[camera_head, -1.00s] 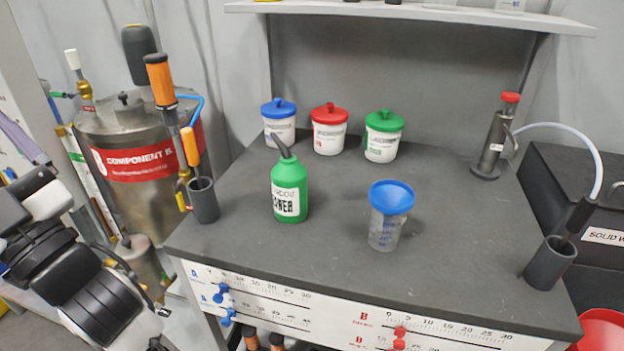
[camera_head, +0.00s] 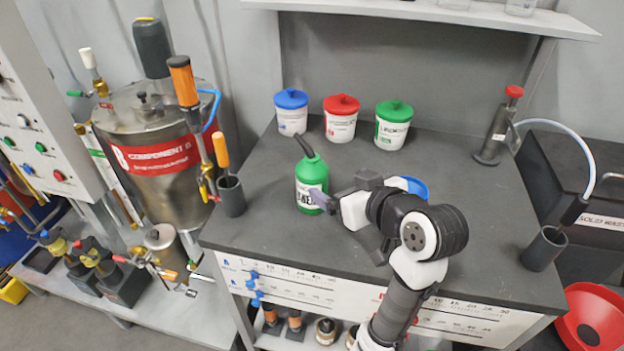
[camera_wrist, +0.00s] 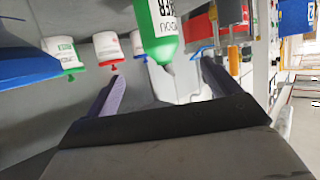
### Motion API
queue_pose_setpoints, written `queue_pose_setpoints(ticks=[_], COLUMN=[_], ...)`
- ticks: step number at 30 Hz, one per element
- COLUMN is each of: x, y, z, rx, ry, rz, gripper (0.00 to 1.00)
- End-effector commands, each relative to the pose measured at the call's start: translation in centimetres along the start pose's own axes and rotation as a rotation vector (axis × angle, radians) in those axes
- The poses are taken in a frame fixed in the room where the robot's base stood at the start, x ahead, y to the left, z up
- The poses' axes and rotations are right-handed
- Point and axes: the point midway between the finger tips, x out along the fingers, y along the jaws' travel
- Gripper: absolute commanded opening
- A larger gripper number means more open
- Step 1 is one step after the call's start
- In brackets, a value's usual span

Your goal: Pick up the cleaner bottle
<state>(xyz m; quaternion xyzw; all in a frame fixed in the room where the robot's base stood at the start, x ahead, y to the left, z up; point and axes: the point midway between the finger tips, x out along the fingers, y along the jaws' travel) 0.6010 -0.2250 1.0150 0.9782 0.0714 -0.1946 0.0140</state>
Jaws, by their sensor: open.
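The cleaner bottle (camera_head: 311,175) is green with a white label and a dark bent spout. It stands upright on the grey workbench (camera_head: 470,235), left of centre. My gripper (camera_head: 328,203) is at the bottle's lower right side, with a purple finger overlapping part of the label. In the wrist view the picture is upside down, and the bottle (camera_wrist: 160,28) shows just beyond the two open purple fingers (camera_wrist: 163,85), roughly in line with the gap. The gripper is open. Whether a finger touches the bottle, I cannot tell.
Tubs with blue (camera_head: 291,112), red (camera_head: 341,118) and green (camera_head: 392,124) lids stand behind the bottle. A blue-topped cup (camera_head: 415,186) is mostly hidden behind my arm. A dark holder (camera_head: 231,195) stands left of the bottle. A shelf (camera_head: 430,14) overhangs the back.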

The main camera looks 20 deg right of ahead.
Motion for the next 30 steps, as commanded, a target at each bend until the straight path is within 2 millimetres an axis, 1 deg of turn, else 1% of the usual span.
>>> queue_pose_setpoints(ticks=[6, 9, 12, 17, 25, 27, 30], x=[4.4, 6.1, 7.3, 8.2, 12.0, 12.7, 13.0], y=[-0.2, -0.1, -0.1, -0.2, -0.2, -0.2, -0.2], z=[0.0, -0.1, -0.1, -0.1, -0.1, 0.0, 0.1], rx=[0.002, 0.001, 0.001, 0.0, 0.001, 0.001, 0.0], ry=[-0.003, -0.002, -0.002, -0.002, -0.002, -0.001, -0.001], rz=[-0.007, -0.004, -0.004, -0.003, -0.003, -0.002, 0.0], gripper=[0.89, 0.89, 0.89, 0.89, 0.89, 0.89, 0.89])
